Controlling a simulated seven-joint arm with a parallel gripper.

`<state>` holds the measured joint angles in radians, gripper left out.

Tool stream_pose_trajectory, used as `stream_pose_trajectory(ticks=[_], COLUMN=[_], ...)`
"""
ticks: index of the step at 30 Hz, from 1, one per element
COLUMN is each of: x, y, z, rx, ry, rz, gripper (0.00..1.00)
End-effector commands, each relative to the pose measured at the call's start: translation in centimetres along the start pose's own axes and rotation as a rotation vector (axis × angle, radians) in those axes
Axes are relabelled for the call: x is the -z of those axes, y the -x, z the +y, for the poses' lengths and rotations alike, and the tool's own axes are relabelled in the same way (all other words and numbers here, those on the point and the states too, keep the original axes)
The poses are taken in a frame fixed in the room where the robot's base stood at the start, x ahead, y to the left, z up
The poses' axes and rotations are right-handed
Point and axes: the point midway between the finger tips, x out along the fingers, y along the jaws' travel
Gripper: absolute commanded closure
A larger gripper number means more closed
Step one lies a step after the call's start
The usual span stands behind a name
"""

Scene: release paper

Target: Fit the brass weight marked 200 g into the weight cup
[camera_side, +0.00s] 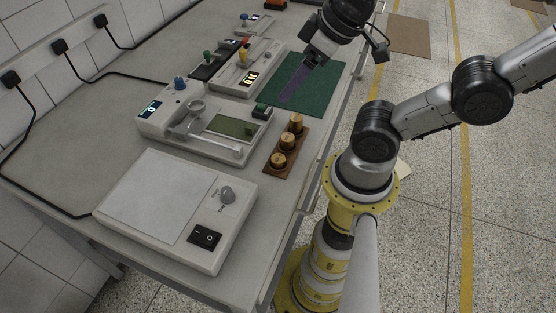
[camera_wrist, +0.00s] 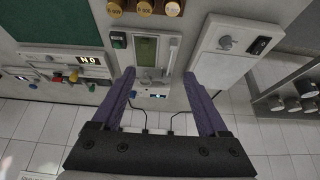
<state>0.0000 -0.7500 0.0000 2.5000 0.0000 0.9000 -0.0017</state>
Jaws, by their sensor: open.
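Three brass weights (camera_side: 287,142) stand in a row in a wooden block (camera_side: 269,166); they also show at the top edge of the wrist view (camera_wrist: 145,7). Their markings are too small to read surely, so I cannot tell which is the 200 g one. A small round cup (camera_side: 196,106), seemingly the weight cup, sits on a pale instrument (camera_side: 161,127) left of the block. My gripper (camera_side: 287,99) has purple fingers and is over the green mat, beyond the weights. In the wrist view my gripper (camera_wrist: 160,72) is open, with nothing held between its fingers.
A large white-topped device (camera_side: 160,197) with a knob and black switch fills the near bench. The green mat (camera_side: 318,90) lies bare beside the bench edge. Other devices with coloured knobs (camera_side: 247,66) stand farther back. Black cables run along the wall side.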

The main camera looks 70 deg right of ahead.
Motion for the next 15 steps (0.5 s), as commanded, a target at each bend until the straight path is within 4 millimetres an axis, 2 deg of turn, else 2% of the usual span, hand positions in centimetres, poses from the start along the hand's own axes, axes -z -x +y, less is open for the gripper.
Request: stream_pose_trajectory(ticks=[5, 10, 15], x=[-0.1, 0.2, 0.6], y=[0.1, 0.0, -1.3], z=[0.0, -0.1, -0.5], rx=[0.001, 0.015, 0.087], ry=[0.125, 0.467, 0.875], rz=[-0.006, -0.056, -0.165], gripper=[0.23, 0.23, 0.23])
